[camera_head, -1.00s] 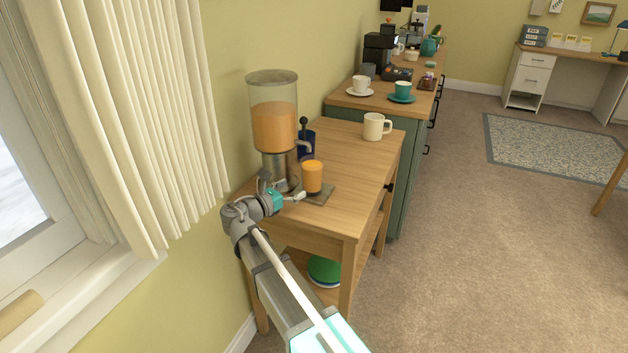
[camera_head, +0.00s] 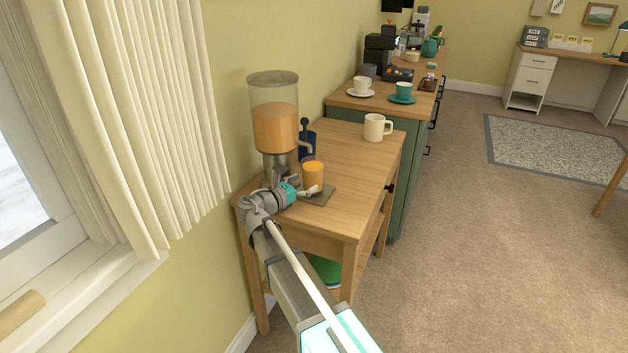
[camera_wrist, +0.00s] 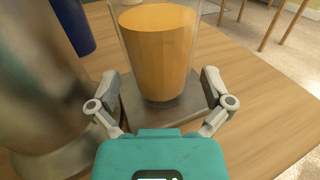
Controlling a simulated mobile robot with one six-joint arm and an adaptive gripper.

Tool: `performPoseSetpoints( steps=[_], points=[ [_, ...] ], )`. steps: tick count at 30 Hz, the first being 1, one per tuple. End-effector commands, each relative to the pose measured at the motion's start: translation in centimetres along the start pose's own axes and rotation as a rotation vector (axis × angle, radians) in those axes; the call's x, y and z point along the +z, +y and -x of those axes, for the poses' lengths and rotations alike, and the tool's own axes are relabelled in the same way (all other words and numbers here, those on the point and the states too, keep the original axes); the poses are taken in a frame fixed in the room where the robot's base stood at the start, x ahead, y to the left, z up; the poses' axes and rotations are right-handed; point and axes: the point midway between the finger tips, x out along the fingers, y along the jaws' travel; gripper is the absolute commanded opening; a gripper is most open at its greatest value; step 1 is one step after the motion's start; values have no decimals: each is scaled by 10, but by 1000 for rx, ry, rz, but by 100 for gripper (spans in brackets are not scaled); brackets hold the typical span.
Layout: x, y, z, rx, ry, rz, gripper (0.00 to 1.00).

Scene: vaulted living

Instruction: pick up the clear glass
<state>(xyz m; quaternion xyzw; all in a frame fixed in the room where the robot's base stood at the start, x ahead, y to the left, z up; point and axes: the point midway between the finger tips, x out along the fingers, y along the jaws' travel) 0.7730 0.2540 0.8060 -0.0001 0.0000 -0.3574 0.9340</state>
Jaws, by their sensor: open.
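The clear glass (camera_head: 313,174) holds orange juice and stands upright on the dispenser's small base plate, under the tap. In the wrist view the glass (camera_wrist: 158,60) is straight ahead, its lower part between and just beyond the fingertips. My gripper (camera_wrist: 160,85) is open, with one finger on each side of the glass; I cannot tell if either touches it. In the head view my gripper (camera_head: 308,192) is low at the near side of the glass. The juice dispenser (camera_head: 274,125), a tall clear cylinder on a metal stand, is just left of it.
The wooden side table (camera_head: 350,170) has free room to the right of the glass. The wall and the curtain (camera_head: 130,110) are close on the left.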

Motion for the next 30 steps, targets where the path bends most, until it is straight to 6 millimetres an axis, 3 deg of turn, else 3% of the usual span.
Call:
performPoseSetpoints(
  steps=[9, 26, 27, 30],
  points=[
    [1, 0, -32, -2, 1, 0, 100],
    [1, -1, -34, -2, 1, 0, 100],
    [1, -1, -34, -3, 1, 0, 98],
    [1, -1, -34, -3, 1, 0, 80]
  ],
)
